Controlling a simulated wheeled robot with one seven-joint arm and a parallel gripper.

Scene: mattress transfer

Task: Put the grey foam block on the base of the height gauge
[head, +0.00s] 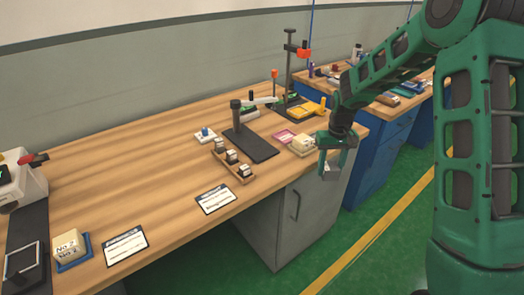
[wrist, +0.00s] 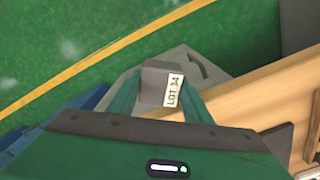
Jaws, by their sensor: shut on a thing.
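The grey foam block (head: 330,173) hangs between the fingers of my gripper (head: 333,160), past the front edge of the workbench and above the floor. In the wrist view the block (wrist: 156,80) shows a white label reading "LOT 34", with a green finger on either side. A tall dark column with a red-orange slider (head: 290,48) stands at the bench's far end and looks like the height gauge; its base is partly hidden by nearby things. Nearer is a shorter dark post on a flat black plate (head: 252,146); I cannot tell for certain which is the gauge.
On the wooden bench (head: 150,160) are a wooden rack of small blocks (head: 232,160), a cream block (head: 303,145), a pink-edged tray (head: 284,136), a yellow item (head: 306,110) and label cards (head: 216,199). A blue-fronted bench (head: 372,150) stands beyond. The bench's left middle is clear.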

